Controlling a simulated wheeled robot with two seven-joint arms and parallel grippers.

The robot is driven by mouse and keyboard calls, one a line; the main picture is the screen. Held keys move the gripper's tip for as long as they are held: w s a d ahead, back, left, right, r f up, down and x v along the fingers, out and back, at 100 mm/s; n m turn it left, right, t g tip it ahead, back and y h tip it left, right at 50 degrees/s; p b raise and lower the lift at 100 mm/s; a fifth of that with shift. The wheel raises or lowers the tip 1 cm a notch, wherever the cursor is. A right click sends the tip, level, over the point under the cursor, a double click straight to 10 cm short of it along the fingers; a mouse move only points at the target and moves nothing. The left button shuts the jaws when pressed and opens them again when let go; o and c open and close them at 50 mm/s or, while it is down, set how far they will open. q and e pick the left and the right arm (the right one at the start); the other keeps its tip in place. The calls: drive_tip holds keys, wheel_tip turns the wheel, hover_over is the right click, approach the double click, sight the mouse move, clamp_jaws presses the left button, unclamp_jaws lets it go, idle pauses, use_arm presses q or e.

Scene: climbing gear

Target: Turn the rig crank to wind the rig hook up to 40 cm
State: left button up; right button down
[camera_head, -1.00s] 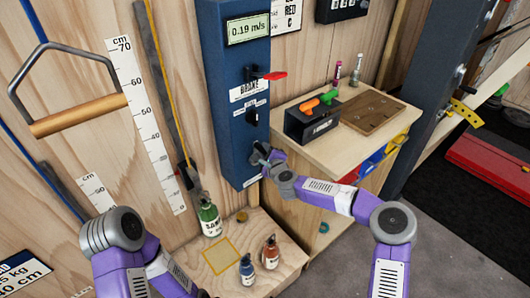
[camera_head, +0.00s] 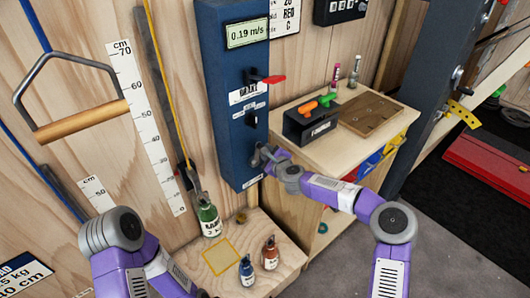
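The blue rig column (camera_head: 232,100) stands against the wood wall, with a display reading 0.19 m/s, a red brake lever (camera_head: 268,79) and a black knob (camera_head: 250,119). My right gripper (camera_head: 259,156) is at the column's lower right front. The rig crank cannot be made out there; the gripper covers that spot, and its fingers are too small to read. A white cm scale (camera_head: 148,120) runs down the wall. A yellow cord (camera_head: 168,90) ends at a dark piece (camera_head: 187,176) near its lower end; I cannot tell whether this is the rig hook. My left gripper is out of view.
A metal handle with a wooden bar (camera_head: 82,121) hangs at left. Green (camera_head: 208,217), blue (camera_head: 247,270) and brown (camera_head: 270,252) bottles stand on a low wooden shelf. A cabinet (camera_head: 350,100) holds a dark tool holder and board. A red case (camera_head: 490,165) lies right.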

drive_tip(key=shift+w+d+f+m+g+y+p, duration=0.1)
drive_tip(key=shift+w+d+f+m+g+p, duration=0.1)
drive_tip(key=shift+w+d+m, duration=0.3)
drive_tip(key=shift+w+d+f+m+g+y+p, duration=0.1)
drive_tip(key=shift+w+d+f+m+g+p, duration=0.15)
drive_tip(key=shift+d, duration=0.35)
drive_tip(key=shift+w+d+f+m+g+y+p, duration=0.1)
drive_tip(key=shift+w+d+f+m+g+p, duration=0.15)
drive_tip(key=shift+d+m, duration=0.25)
drive_tip(key=shift+w+d, duration=0.1)
drive_tip(key=shift+d, duration=0.05)
drive_tip(key=c, duration=0.9)
unclamp_jaws()
drive_tip(key=shift+a, duration=0.2)
drive_tip(key=shift+v, duration=3.85)
drive_tip(key=shift+d+f, duration=0.1)
